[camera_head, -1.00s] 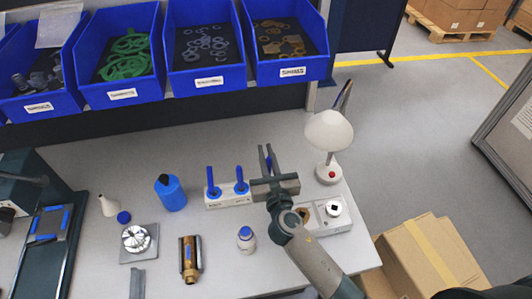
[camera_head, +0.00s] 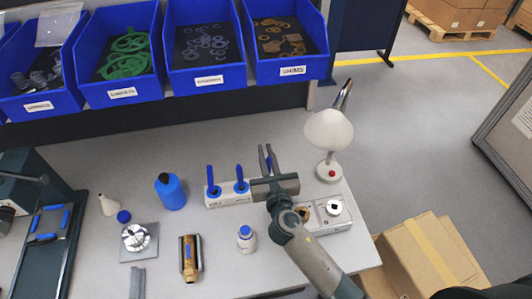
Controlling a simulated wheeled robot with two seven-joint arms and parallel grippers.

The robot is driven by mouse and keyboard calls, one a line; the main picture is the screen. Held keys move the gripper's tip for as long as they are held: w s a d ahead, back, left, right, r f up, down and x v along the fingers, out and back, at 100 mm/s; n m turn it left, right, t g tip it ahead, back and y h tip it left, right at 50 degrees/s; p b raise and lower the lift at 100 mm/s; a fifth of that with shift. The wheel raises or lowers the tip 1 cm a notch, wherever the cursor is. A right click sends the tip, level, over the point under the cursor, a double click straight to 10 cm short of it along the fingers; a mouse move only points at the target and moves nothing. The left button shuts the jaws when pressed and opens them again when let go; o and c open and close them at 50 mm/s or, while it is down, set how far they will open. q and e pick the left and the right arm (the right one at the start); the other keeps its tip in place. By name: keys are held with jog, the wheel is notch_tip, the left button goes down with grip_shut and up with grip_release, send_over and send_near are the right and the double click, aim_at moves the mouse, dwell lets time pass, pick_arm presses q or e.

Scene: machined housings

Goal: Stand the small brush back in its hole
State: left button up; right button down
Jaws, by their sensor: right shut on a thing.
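The brush holder, a pale block (camera_head: 229,199), stands near the back of the bench. Two blue-handled brushes stand upright in it, a left one (camera_head: 211,181) and a right one (camera_head: 240,180). My right gripper (camera_head: 266,148) reaches in from the lower right, just right of the holder, its fingers pointing toward the bench's back edge. My gripper body hides the right end of the holder. My left gripper is not in view.
A white lamp (camera_head: 329,130) stands close right of the gripper. A grey box (camera_head: 334,215) with a knob lies under my right arm. Blue bins (camera_head: 207,78) hang behind.

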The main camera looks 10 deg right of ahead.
jog(key=shift+f+b, duration=1)
jog(key=shift+f, duration=0.3)
dwell(0.9)
jog(key=c, duration=1.7)
grip_release()
jog(key=shift+s+b, duration=2.35)
jog(key=shift+s, duration=6.35)
